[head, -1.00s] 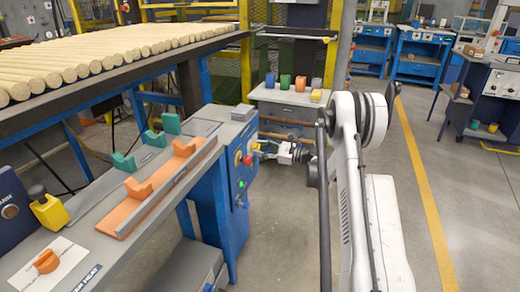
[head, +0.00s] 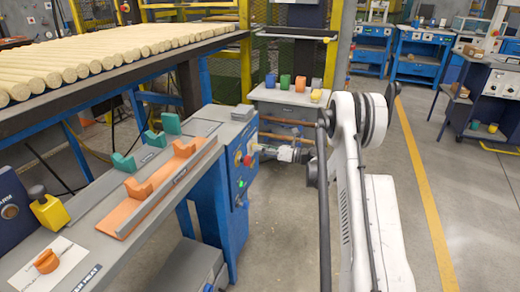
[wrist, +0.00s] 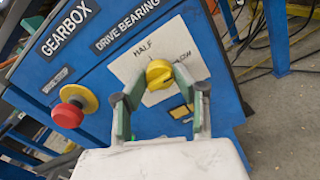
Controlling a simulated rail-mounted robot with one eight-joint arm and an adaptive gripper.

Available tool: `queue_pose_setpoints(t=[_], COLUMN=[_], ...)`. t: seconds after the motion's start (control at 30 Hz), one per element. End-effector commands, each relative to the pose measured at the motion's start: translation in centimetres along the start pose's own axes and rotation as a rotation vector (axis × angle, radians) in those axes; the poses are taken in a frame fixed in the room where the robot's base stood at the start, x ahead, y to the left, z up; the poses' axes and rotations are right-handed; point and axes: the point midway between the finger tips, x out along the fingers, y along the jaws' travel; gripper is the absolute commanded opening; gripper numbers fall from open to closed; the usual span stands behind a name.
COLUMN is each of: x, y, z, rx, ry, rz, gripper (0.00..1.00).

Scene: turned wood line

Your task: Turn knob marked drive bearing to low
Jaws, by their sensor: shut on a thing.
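The yellow knob (wrist: 159,74) sits on a white plate (wrist: 190,52) under the label DRIVE BEARING (wrist: 125,25) on a blue panel. HALF is readable at the plate's upper left; the word at the right is partly hidden and seems to end in GH. My gripper (wrist: 157,78) is shut on the knob, one green-padded finger on each side. In the head view my gripper (head: 283,153) is small, at the side of the blue control box (head: 238,178); the knob is hard to make out there.
A red button with a yellow collar (wrist: 70,112) is left of the knob, below the label GEARBOX (wrist: 68,28). An orange knob (head: 47,262) is on the bench top. A grey cabinet (head: 285,95) with coloured cups stands behind my gripper. Floor right of my arm is clear.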

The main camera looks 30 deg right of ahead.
Motion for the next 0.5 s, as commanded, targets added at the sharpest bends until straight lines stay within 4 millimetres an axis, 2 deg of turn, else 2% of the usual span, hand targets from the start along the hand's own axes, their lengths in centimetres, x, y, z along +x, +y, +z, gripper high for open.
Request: queue_pose_setpoints(t=[0.5], x=[-0.02], y=[-0.01], z=[0.00], rx=[0.042], ry=[0.000], rz=[0.000], gripper=[0.02])
